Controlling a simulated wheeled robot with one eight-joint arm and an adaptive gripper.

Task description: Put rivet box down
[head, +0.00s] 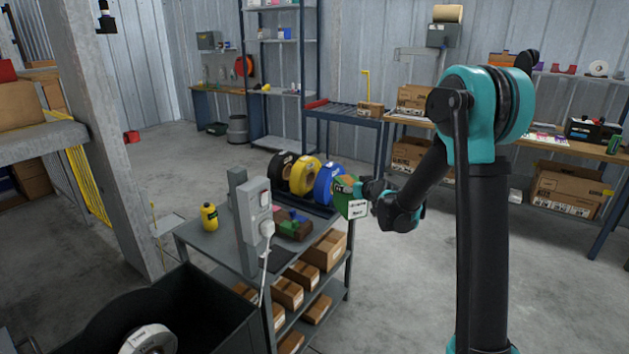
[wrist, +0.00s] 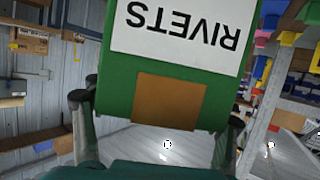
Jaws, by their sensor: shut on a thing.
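The rivet box (wrist: 118,91) is green with a white label reading RIVETS and an orange-brown patch. In the wrist view it fills the upper middle, with the lettering upside down. My gripper (wrist: 158,118) has a finger on each side of the box and is shut on it. In the head view the rivet box (head: 354,209) shows its white label at the right end of the grey workbench (head: 207,238), beside the blue reel. My gripper (head: 366,190) is at its right. I cannot tell whether the box touches the bench.
Black, yellow and blue reels (head: 304,176) stand on the bench's back right. A yellow bottle (head: 209,216), a grey post with a box (head: 257,205) and small coloured blocks (head: 291,224) are also on it. Cardboard boxes (head: 325,250) fill the shelves below. A black bin (head: 194,285) stands in front.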

